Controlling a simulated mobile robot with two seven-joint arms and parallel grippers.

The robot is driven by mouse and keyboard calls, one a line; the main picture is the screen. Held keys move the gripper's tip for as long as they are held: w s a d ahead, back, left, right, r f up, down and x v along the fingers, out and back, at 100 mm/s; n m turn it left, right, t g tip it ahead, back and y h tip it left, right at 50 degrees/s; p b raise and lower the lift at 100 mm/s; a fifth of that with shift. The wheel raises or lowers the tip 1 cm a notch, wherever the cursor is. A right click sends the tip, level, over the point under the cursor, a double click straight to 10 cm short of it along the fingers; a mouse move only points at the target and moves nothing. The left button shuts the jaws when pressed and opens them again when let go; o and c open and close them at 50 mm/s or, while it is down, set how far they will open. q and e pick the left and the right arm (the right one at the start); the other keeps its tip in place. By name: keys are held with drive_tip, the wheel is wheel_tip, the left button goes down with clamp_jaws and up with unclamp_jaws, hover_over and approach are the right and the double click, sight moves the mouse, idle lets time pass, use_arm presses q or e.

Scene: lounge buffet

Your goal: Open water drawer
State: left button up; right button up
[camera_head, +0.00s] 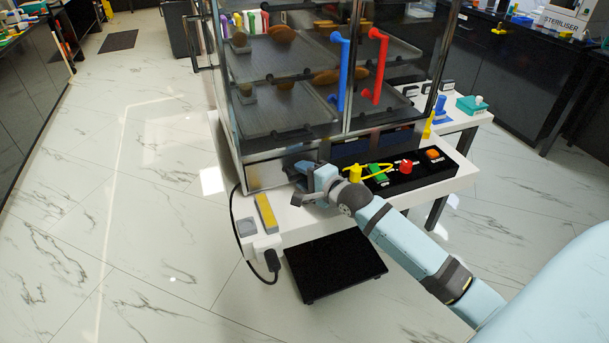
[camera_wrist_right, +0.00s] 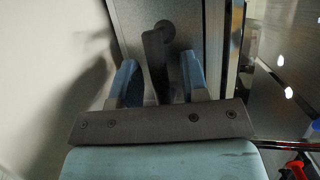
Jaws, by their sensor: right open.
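The water drawer (camera_head: 268,172) is the metal front low on the glass display cabinet. It looks shut against the cabinet. My right gripper (camera_head: 304,182) is at the drawer front, at its right part. In the right wrist view the metal drawer front (camera_wrist_right: 134,22) fills the upper middle, with a dark bar handle (camera_wrist_right: 154,55) standing out from it. My right gripper (camera_wrist_right: 160,82) is open, with one blue-grey finger on each side of the handle. I cannot tell if either finger touches it. My left gripper is not in view.
The cabinet has a blue door handle (camera_head: 339,72) and a red one (camera_head: 376,66). A black control panel (camera_head: 405,180) with coloured knobs lies right of my gripper. A yellow block (camera_head: 266,212) and a black cable (camera_head: 234,215) are at the white table's left end. Floor at left is clear.

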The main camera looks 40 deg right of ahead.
clamp_jaws()
drive_tip(key=s+p, duration=0.2)
drive_tip(key=s+a+p, duration=0.1)
drive_tip(key=s+p, duration=0.3)
drive_tip(key=s, duration=0.1)
drive_tip(key=shift+a+r, duration=0.35)
use_arm(q)
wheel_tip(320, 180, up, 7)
drive_tip(key=p, duration=0.4)
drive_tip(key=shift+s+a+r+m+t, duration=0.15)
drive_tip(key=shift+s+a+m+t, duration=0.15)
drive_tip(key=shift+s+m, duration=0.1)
use_arm(e)
drive_tip(key=s+a, duration=0.2)
drive_tip(key=s, duration=0.6)
drive_tip(key=shift+f, duration=0.35)
drive_tip(key=shift+s, duration=0.1)
unclamp_jaws()
drive_tip(key=shift+s, duration=0.1)
use_arm(q)
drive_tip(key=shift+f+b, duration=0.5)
drive_tip(key=shift+b, duration=0.05)
use_arm(e)
drive_tip(key=v, duration=1.3)
drive_tip(key=shift+s, duration=0.3)
